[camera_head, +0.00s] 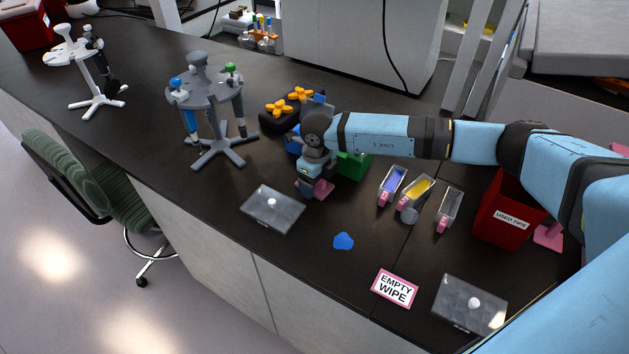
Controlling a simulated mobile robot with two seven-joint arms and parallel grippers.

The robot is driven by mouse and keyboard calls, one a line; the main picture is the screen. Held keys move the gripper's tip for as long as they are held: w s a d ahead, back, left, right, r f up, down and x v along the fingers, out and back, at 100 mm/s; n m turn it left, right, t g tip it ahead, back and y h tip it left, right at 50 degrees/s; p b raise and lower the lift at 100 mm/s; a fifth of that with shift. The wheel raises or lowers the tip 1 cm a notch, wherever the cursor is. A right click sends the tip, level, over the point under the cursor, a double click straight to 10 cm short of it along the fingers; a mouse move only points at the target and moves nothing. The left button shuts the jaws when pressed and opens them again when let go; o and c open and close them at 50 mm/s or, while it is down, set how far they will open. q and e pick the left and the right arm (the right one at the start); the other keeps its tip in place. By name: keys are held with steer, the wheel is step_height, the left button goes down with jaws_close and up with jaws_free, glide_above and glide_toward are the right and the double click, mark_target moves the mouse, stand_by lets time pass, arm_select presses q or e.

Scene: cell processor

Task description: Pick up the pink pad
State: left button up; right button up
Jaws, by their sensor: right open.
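A small pink pad (323,190) lies on the dark bench in the middle of the view, partly hidden by my right gripper. My right gripper (308,190) points down right at the pad, on its left side, and is open. I cannot tell whether the fingers touch the pad or straddle it. Another flat pink piece (548,237) lies at the far right beside the red used-tips bin (507,212). My left gripper is not in view.
A green block (353,165) and a dark rack with orange knobs (279,108) stand close behind my gripper. A grey pipette stand (205,92) is to the left. A clear lidded box (272,210), a blue piece (343,241) and reagent troughs (415,198) lie nearby.

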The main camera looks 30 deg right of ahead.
steer(key=shift+c, duration=0.4)
steer(key=c, duration=0.6)
steer(key=shift+r, duration=0.1)
step_height(320, 180, up, 20)
steer(key=b, duration=0.2)
steer(key=shift+o, duration=0.8)
steer(key=c, duration=0.5)
